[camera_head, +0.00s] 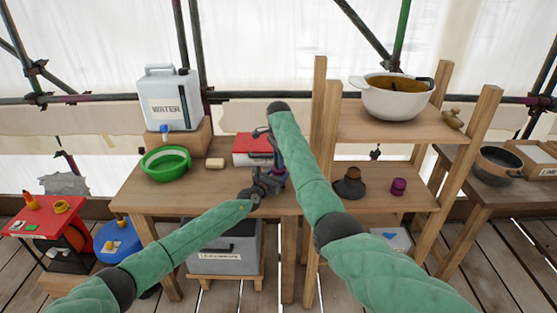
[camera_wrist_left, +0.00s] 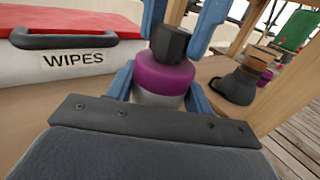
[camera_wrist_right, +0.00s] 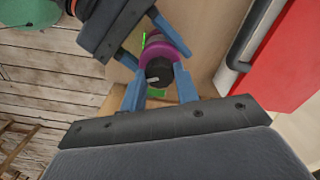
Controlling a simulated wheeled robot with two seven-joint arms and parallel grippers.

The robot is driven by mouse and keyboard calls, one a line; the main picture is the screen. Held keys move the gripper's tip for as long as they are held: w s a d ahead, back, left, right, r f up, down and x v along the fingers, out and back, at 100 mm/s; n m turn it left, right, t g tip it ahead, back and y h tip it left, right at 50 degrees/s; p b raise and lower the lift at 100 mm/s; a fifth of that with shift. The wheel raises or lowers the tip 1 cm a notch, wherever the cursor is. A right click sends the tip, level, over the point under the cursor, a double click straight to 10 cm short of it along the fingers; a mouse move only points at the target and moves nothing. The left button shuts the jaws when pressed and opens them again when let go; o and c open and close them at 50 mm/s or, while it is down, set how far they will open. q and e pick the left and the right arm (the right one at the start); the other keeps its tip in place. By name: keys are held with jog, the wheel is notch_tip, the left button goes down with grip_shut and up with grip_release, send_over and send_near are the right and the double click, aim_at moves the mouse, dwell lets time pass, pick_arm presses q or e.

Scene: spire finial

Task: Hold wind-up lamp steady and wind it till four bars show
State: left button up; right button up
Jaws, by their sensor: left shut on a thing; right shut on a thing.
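The wind-up lamp shows in the left wrist view as a pale body with a purple collar (camera_wrist_left: 165,80) and a black knob (camera_wrist_left: 169,42) on top. It stands on the wooden table beside the red-lidded wipes box. My left gripper (camera_wrist_left: 162,92) is shut on the lamp's body. My right gripper (camera_wrist_right: 160,90) comes from above, shut on the knob (camera_wrist_right: 158,72), with the purple collar around it below. Small green patches show beside the lamp in the right wrist view; I cannot tell whether they are lit bars. In the head view, my grippers mostly hide the lamp.
The wipes box (camera_head: 250,150) stands close behind the grippers. A green basin (camera_head: 165,163), a water container (camera_head: 168,98) and a small tan block (camera_head: 214,163) are left of it. A shelf post (camera_head: 317,130) rises at the right. The table front (camera_head: 190,197) is clear.

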jog(key=n, duration=0.4)
jog(key=shift+d+n, duration=0.1)
jog(key=shift+n, duration=0.2)
jog(key=n, duration=1.4)
jog(key=shift+n, duration=0.3)
jog(key=o, duration=1)
jog(key=shift+r, duration=0.15)
